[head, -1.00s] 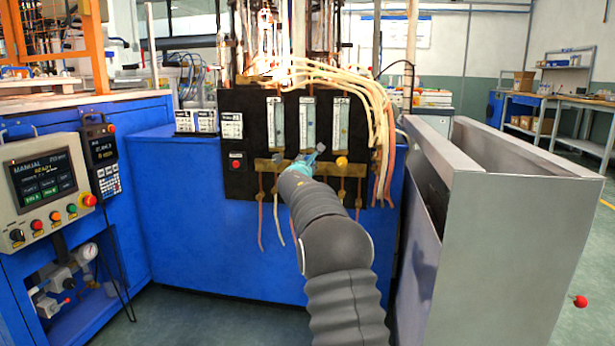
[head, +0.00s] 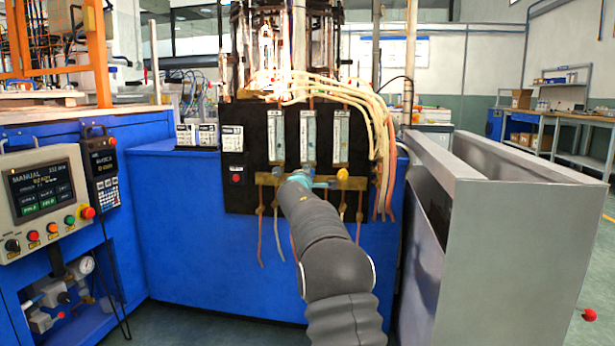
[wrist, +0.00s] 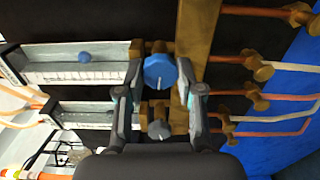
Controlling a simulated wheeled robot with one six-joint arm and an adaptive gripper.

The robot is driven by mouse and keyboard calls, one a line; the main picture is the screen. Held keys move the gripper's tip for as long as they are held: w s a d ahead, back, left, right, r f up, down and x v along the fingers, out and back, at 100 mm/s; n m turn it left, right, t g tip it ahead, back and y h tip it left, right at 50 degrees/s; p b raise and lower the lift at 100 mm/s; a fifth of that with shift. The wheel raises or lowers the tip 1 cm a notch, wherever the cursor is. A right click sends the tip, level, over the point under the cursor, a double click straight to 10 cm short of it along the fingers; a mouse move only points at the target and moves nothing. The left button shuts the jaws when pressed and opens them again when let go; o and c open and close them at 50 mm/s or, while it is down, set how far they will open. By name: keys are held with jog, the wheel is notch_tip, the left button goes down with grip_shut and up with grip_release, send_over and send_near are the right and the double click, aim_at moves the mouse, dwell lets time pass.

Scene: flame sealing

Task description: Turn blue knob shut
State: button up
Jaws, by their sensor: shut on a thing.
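The blue knob (wrist: 159,72) shows in the wrist view, with a white pointer line on its face, on a brass bar (wrist: 196,45) below a flow meter. My gripper (wrist: 160,76) is shut on it, with one finger at each side. In the head view my gripper (head: 301,179) is at the bar on the black panel (head: 247,195); my arm hides the blue knob there.
A grey knob (wrist: 159,130) sits close by, between the lower parts of my fingers. A yellow knob (head: 342,175) is to the right. Pale hoses (head: 376,110) hang at the panel's right. A metal cabinet (head: 520,240) stands to the right.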

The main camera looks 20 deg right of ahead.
jog(key=shift+a+r+m, duration=0.1)
jog(key=shift+m, duration=1)
jog(key=o, duration=1.1)
jog(key=shift+w, duration=0.1)
jog(key=shift+o, duration=0.2)
jog(key=v, duration=1.2)
